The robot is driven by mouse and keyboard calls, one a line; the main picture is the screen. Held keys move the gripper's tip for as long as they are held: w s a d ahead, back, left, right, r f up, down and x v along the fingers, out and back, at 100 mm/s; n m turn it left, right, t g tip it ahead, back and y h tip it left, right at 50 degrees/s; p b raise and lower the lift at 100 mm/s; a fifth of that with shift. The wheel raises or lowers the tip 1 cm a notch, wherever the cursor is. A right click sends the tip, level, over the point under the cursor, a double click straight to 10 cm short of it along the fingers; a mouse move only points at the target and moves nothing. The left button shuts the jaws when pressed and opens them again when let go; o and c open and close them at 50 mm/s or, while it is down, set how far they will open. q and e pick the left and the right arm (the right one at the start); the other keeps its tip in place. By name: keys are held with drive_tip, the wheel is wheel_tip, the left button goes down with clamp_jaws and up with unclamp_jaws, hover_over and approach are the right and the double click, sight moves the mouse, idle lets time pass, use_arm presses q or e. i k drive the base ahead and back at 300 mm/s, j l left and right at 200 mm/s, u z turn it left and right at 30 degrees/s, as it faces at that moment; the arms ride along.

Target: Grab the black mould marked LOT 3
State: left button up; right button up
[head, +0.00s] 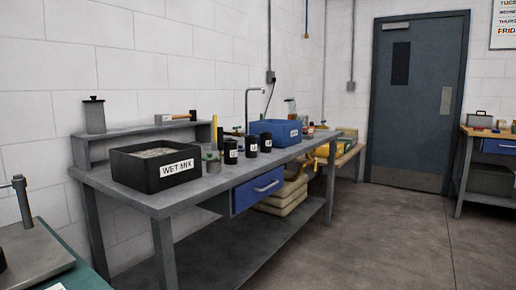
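Three small black cylinders with white labels stand in a row on the grey workbench (215,182): a near one (231,157), a middle one (251,151) and a far one (266,146). They stand between the black WET MIX tray and the blue bin. Their labels are too small to read, so I cannot tell which is marked LOT 3. Neither of my grippers is in view.
The black WET MIX tray (131,173) holds grey material. A blue bin (288,140) and a tap (248,105) stand behind the cylinders. A blue drawer (258,190) hangs below. A teal table (80,276) is at front left. The floor (385,240) at right is clear.

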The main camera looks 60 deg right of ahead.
sight(250, 141)
drive_tip(key=l, duration=5.35)
